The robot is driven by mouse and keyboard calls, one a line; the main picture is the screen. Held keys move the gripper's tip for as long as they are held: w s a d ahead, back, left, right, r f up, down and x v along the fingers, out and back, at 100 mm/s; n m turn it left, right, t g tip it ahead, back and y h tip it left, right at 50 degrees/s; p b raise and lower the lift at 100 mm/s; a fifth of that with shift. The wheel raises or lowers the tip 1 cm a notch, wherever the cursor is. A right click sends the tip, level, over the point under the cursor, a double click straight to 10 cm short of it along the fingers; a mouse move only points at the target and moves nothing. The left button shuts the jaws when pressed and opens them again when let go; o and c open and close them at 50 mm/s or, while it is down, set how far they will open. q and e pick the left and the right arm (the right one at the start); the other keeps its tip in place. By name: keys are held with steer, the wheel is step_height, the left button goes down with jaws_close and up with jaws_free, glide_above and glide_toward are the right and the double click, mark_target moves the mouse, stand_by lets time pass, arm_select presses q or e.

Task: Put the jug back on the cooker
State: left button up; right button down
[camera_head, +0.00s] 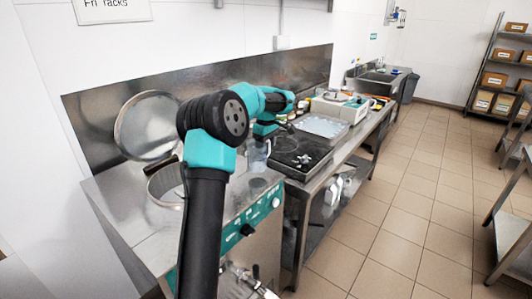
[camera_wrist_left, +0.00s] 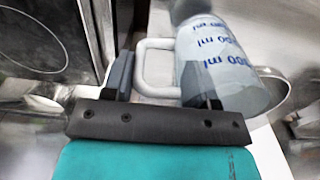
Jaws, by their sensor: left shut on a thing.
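The jug (camera_head: 258,156) is clear plastic with blue ml markings and a white handle. My left gripper (camera_wrist_left: 160,80) is shut on the jug's handle, one finger on each side; the jug (camera_wrist_left: 225,75) fills the upper right of the left wrist view. In the head view, my left arm reaches over the steel machine to the jug, partly hiding the gripper. The cooker (camera_head: 312,154) is a flat black hob on the bench, just right of the jug. Its ringed glass top (camera_wrist_left: 35,35) shows at upper left in the left wrist view. My right gripper is out of view.
The steel batch freezer (camera_head: 225,215) stands in front, its round lid (camera_head: 147,127) open against the splashback. The tiled floor at right is clear.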

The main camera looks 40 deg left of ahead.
arm_select(q)
steer(key=shift+f, duration=1.6)
steer(key=shift+f, duration=0.1)
steer(key=o, duration=1.1)
steer(key=shift+o, duration=0.2)
step_height(320, 180, up, 12)
steer(key=shift+r, duration=0.15)
